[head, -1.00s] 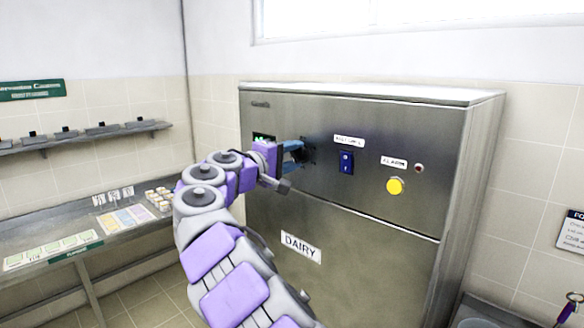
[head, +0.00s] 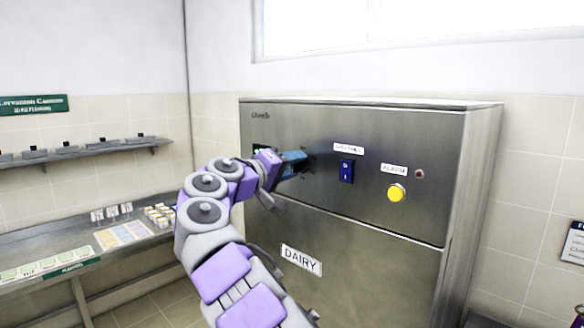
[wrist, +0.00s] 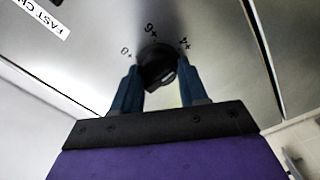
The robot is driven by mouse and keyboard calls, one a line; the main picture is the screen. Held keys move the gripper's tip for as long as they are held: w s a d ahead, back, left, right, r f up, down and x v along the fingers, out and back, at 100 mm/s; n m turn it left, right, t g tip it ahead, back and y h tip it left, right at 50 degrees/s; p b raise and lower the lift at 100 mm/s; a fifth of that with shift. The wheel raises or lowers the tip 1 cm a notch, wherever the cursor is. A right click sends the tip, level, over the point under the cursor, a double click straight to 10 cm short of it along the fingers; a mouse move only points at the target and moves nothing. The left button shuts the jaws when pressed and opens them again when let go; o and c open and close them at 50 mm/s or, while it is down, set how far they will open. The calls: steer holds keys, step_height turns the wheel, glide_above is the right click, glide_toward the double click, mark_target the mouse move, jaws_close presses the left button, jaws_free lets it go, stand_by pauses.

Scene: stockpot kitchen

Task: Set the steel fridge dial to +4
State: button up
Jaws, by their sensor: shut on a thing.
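The steel fridge (head: 380,125) fills the middle of the head view. Its black dial (wrist: 157,66) shows in the wrist view, with printed marks around it: one like 0 at left, one like 6 or 9 at the top, and one like 4 at right. I cannot read for sure which mark the dial points at. My gripper (wrist: 157,76) has its blue fingers on both sides of the dial, shut on it.
Right of my gripper are a blue rocker switch (head: 346,171), a yellow button (head: 396,193) and a small red lamp (head: 420,174). A DAIRY label (head: 301,260) is below. A counter (head: 40,235) with small items stands at left.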

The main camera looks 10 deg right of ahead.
steer(key=shift+w+f, duration=0.1)
steer(key=shift+f, duration=0.25)
steer(key=o, duration=1.1)
steer(key=shift+w+a+r, duration=0.1)
steer(key=shift+a, duration=0.05)
steer(key=shift+c, duration=0.2)
steer(key=shift+r, duration=0.1)
steer(key=v, duration=1.7)
steer(key=shift+a+p, duration=0.3)
steer(key=shift+p, duration=0.1)
